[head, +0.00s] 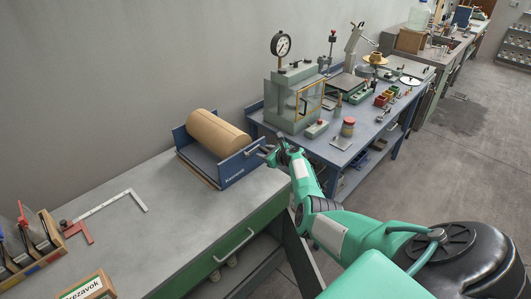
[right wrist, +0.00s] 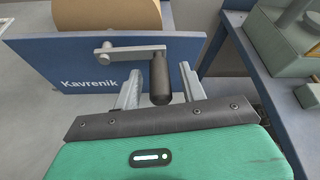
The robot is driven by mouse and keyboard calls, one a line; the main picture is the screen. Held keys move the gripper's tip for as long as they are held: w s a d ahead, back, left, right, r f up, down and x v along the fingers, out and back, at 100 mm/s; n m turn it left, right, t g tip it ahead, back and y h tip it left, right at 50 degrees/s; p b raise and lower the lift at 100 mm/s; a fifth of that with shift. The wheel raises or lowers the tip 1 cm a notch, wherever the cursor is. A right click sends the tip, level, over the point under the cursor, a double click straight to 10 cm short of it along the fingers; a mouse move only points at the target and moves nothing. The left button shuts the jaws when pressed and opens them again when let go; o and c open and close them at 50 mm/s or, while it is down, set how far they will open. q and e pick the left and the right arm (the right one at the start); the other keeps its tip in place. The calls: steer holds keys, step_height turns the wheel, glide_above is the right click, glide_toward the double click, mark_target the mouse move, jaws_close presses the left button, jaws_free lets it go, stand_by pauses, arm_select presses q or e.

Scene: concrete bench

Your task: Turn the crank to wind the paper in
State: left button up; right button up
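A brown paper roll (head: 218,133) sits in a blue holder (head: 240,166) marked "Kavrenik" on the grey bench. In the right wrist view, the crank (right wrist: 132,49) is a grey arm on the holder's blue side plate, with a dark upright-looking handle (right wrist: 160,82) at its right end. My right gripper (head: 270,151) is at the holder's right side. In the right wrist view its two fingers (right wrist: 160,76) stand apart on either side of the handle, with visible gaps, so it is open. The crank is small and partly hidden in the head view. My left gripper is out of view.
A blue table (head: 375,133) with a gauge press (head: 290,100) and small parts stands just beyond the holder. A metal square (head: 113,201) and a tool rack (head: 30,245) lie at left.

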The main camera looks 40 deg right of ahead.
steer(key=shift+r, duration=0.15)
steer(key=shift+s+r+p, duration=0.2)
steer(key=shift+s+p, duration=0.25)
steer(key=shift+s, duration=0.1)
steer(key=v, duration=1.2)
steer(key=shift+s+p, duration=0.3)
steer(key=shift+p, duration=0.15)
